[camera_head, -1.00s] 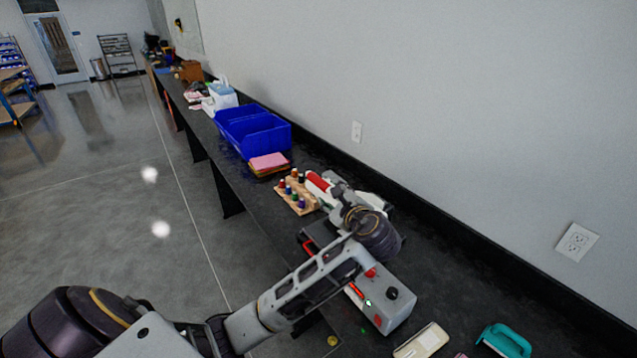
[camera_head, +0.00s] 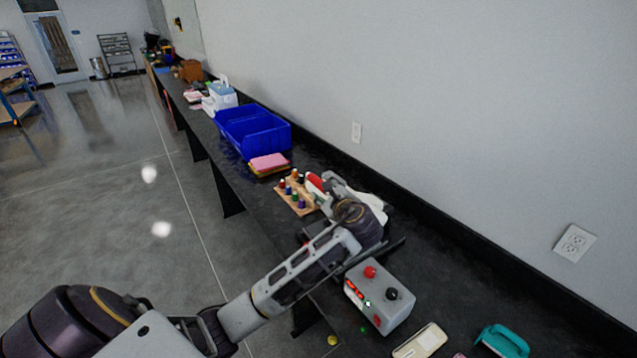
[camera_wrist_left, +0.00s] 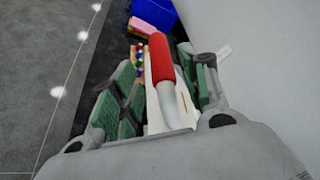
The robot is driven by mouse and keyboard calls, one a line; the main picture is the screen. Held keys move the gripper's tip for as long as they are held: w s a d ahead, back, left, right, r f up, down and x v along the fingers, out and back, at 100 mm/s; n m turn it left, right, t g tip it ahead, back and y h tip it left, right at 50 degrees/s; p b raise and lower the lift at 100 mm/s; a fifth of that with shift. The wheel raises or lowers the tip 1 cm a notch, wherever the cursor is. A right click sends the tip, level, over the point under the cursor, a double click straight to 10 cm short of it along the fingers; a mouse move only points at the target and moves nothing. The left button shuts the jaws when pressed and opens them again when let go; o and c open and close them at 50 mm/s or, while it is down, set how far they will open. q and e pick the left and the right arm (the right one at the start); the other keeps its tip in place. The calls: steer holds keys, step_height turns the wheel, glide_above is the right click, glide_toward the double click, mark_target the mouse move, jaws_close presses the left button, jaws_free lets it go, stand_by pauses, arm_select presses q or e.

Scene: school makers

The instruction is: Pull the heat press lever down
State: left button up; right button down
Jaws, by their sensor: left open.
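The heat press lever has a red grip (camera_wrist_left: 161,58) on a pale metal arm. In the left wrist view the grip stands in the gap between the two green-padded fingers of my left gripper (camera_wrist_left: 160,88), which is open. I see no finger closed on it. In the head view only a bit of the red grip (camera_head: 315,181) shows beyond my left gripper (camera_head: 335,188). The press's white body (camera_head: 376,206) is mostly hidden behind my wrist. A grey control box (camera_head: 388,300) with a lit red display, a red knob and a black knob is in front. My right gripper is not in view.
A wooden rack of thread spools (camera_head: 296,196) stands close to the lever's left. Pink sheets (camera_head: 268,161) and a blue bin (camera_head: 252,133) lie farther along the black bench. A teal object (camera_head: 506,341) is at the lower right. The wall runs along the right.

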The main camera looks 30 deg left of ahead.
mark_target(318, 181)
arm_select(q)
steer(key=shift+p+x, duration=0.65)
steer(key=shift+x, duration=3.25)
steer(key=shift+c, duration=0.3)
jaws_close()
